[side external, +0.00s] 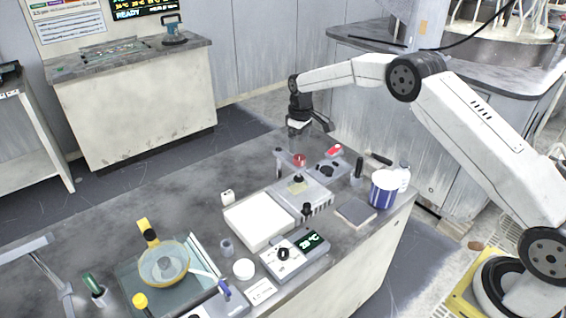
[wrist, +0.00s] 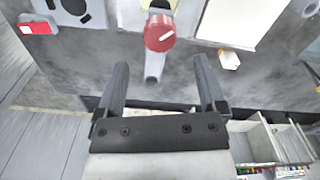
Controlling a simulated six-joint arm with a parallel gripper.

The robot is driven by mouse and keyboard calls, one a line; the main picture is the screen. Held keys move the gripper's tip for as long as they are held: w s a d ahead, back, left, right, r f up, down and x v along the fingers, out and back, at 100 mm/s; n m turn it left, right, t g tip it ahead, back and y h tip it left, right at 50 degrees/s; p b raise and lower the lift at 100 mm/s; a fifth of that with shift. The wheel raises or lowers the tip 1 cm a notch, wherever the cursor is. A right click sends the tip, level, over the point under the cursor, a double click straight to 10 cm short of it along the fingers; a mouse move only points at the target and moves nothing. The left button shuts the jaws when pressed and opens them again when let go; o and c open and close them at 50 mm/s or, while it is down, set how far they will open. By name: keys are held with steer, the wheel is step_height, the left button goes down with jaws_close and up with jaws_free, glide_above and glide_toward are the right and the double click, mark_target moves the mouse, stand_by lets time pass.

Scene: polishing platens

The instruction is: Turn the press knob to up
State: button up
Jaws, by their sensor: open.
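A round red knob with a short white line across its top (wrist: 160,32) shows at the upper middle of the wrist view. It also shows in the side view (side external: 299,160), on top of a small grey press-like device on the bench. In the wrist view the white line lies nearly crosswise, tilted slightly up to the right. A pale grey bar (wrist: 154,66) extends below the knob between my fingers. My gripper (wrist: 161,72) is open and empty; in the side view it hangs above the bench, behind the red knob (side external: 299,128). It appears apart from the knob.
A box with a red-and-white part (wrist: 38,27) stands left of the knob in the wrist view. A white tray (side external: 258,221), a unit reading 28 °C (side external: 308,242) and a blue-and-white tub (side external: 384,191) stand on the bench.

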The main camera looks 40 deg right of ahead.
mark_target(300, 159)
steer(key=shift+r, duration=1)
steer(key=shift+s+a+r, duration=0.35)
steer(key=shift+s+r, duration=0.1)
steer(key=shift+s, duration=0.15)
steer(key=s+a+r+m+t, duration=0.1)
steer(key=s+a, duration=0.2)
steer(key=s, duration=1.2)
steer(key=s+a+r+m+t, duration=0.1)
steer(key=s+a+m, duration=0.1)
steer(key=s, duration=1.4)
steer(key=shift+s+a+r+t, duration=0.3)
steer(key=shift+a+r, duration=0.1)
steer(key=shift+a, duration=0.25)
